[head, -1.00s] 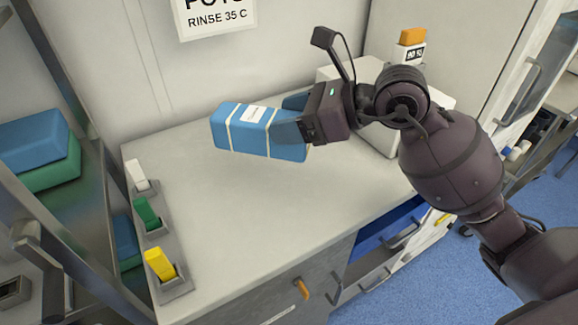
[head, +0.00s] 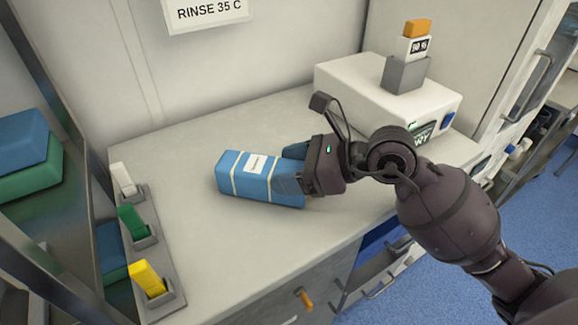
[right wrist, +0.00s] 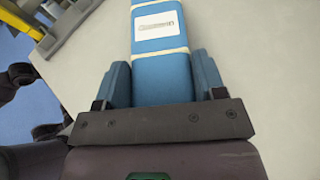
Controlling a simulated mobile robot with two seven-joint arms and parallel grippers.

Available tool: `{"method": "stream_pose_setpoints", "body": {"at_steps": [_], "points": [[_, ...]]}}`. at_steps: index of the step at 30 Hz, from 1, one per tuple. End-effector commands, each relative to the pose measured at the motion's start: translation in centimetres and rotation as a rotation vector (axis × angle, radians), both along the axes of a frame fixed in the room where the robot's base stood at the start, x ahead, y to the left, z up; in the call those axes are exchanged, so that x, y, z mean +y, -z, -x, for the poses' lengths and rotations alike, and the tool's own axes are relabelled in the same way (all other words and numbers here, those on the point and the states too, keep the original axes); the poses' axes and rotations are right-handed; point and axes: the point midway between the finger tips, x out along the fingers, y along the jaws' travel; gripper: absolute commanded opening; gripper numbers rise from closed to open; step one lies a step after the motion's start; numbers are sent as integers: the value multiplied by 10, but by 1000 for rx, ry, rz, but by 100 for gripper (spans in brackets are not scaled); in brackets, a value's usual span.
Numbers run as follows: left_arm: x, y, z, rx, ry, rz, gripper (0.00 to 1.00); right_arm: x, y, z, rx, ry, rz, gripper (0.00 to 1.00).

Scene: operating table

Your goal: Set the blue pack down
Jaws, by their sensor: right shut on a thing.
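The blue pack (head: 246,178) has pale bands and a white label. In the head view it is low over the pale countertop (head: 200,245), level or nearly so; I cannot tell whether its underside touches. My right gripper (head: 292,176) is shut on its right end. In the right wrist view the pack (right wrist: 160,75) sits between the two blue fingers (right wrist: 160,85), its label facing the camera. My left gripper is not in view.
A white machine (head: 350,85) with a grey holder stands behind my right arm. A shelf at left holds a blue pack on a green one (head: 30,180). The counter's middle is clear.

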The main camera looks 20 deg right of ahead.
Motion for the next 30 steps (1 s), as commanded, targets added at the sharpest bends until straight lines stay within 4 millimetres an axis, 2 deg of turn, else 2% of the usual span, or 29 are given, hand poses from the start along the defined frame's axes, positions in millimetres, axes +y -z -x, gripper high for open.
{"method": "stream_pose_setpoints", "body": {"at_steps": [7, 8, 12, 23, 30], "points": [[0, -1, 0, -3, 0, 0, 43, 0, 1, 0, -2, 0, -1, 33], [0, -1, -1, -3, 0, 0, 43, 0, 2, 0, -1, 0, 0, 67], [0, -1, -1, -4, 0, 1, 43, 0, 1, 0, -1, 0, 0, 88], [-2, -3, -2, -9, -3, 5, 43, 0, -3, 0, -3, 0, 1, 89], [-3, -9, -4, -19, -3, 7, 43, -27, -16, 18, -3, 1, 4, 89]]}}
